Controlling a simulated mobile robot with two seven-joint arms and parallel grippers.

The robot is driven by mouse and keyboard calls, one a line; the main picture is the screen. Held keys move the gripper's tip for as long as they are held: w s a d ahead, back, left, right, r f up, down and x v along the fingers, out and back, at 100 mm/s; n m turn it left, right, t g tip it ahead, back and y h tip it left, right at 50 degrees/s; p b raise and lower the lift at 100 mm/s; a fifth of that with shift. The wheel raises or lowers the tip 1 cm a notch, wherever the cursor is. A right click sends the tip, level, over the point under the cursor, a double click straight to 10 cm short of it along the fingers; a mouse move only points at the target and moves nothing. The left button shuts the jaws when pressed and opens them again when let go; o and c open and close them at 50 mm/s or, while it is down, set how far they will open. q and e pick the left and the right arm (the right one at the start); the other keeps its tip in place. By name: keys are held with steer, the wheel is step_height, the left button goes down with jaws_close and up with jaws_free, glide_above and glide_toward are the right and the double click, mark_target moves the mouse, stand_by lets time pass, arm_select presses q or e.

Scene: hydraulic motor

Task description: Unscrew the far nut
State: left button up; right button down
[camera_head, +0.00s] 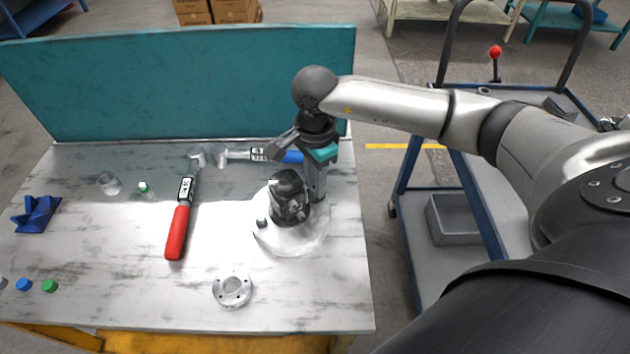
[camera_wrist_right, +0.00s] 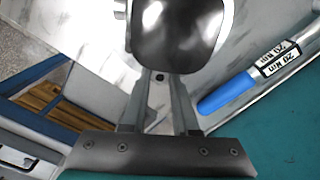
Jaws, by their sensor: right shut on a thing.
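The hydraulic motor (camera_head: 289,196) is a dark body standing on a pale round base (camera_head: 275,238) at the right side of the table. It also shows as a glossy dark shape at the top of the right wrist view (camera_wrist_right: 178,35). My right gripper (camera_head: 316,193) reaches down at the motor's far right side. In the right wrist view its two fingers (camera_wrist_right: 159,85) are close together just below the dark body. They are shut on a small part, taken to be the far nut, mostly hidden between the fingertips. My left gripper is not in view.
A blue-handled torque wrench (camera_head: 290,157) lies behind the motor, close to my right gripper. A red-handled wrench (camera_head: 178,232) lies to the left, a metal ring flange (camera_head: 232,302) in front. A teal panel (camera_head: 180,80) closes the back. A cart (camera_head: 470,235) stands right.

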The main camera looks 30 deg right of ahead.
steer(key=n+b, duration=0.1)
steer(key=n, duration=0.2)
steer(key=shift+f+n+b, duration=0.1)
steer(key=shift+n+b, duration=0.2)
steer(key=shift+b, duration=0.05)
steer(key=shift+n, duration=0.5)
steer(key=c, duration=0.9)
jaws_free()
